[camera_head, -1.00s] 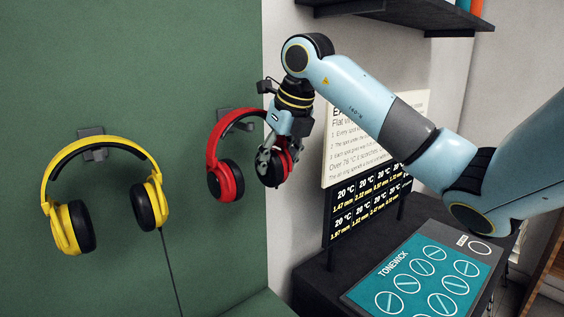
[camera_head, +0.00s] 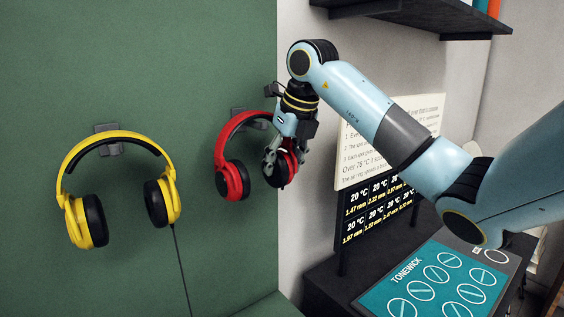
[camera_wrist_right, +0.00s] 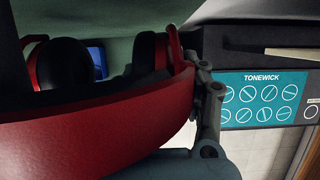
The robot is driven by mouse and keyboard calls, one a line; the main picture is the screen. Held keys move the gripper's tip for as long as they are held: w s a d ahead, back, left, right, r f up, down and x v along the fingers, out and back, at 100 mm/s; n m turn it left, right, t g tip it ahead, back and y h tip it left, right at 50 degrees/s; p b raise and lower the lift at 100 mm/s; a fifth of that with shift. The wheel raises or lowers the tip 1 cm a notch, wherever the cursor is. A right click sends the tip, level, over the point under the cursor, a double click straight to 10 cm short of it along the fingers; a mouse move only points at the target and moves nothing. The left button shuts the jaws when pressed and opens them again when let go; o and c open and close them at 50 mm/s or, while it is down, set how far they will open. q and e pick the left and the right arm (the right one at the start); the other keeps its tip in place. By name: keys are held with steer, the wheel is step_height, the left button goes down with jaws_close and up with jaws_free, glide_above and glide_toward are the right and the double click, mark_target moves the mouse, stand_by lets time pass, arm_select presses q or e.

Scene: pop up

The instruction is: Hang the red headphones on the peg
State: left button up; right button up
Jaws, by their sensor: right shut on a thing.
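My right gripper (camera_head: 280,160) is shut on the right earcup side of the headphones. In the right wrist view the red headband (camera_wrist_right: 90,135) fills the lower left, with dark ear cushions behind it and my gripper's finger at its right end. My left gripper is not in view.
Yellow headphones (camera_head: 118,140) hang on another grey peg (camera_head: 108,128) to the left, with a cable hanging down. A dark shelf (camera_head: 420,14) is above.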

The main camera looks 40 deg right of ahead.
steer(key=o, duration=1.4)
steer(key=shift+s+r, duration=0.1)
steer(key=shift+r, duration=0.25)
steer(key=s+a, duration=0.1)
steer(key=s, duration=1.1)
steer(key=shift+r, duration=0.2)
steer(key=shift+s+a, duration=0.1)
steer(key=shift+s, duration=0.05)
